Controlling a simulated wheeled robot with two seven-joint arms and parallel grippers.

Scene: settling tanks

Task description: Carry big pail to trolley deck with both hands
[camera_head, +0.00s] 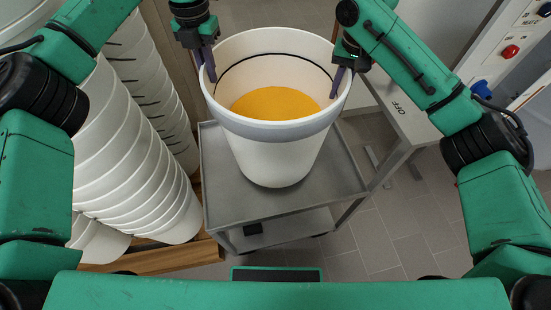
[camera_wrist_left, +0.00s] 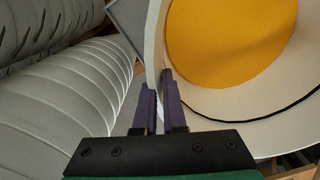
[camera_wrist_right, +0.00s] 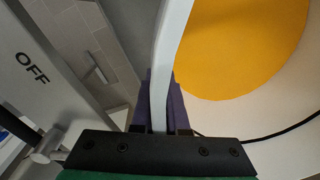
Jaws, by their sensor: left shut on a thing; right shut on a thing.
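The big pail (camera_head: 275,160) is white, with a dark line around its inside and yellow-orange contents. It is upright over the grey trolley deck (camera_head: 222,180); I cannot tell whether its base touches the deck. My left gripper (camera_head: 208,68) is shut on the left side of the pail rim, which also shows in the left wrist view (camera_wrist_left: 155,50). My right gripper (camera_head: 340,76) is shut on the right side of the rim, seen between the fingers in the right wrist view (camera_wrist_right: 165,70). The pail hides the back of the deck.
Stacks of white pails (camera_head: 130,140) stand close on the left, above a wooden pallet (camera_head: 150,258). A grey bench marked OFF (camera_head: 405,115) and a panel with a red button (camera_head: 510,51) stand on the right. Tiled floor (camera_head: 385,235) is clear at the front right.

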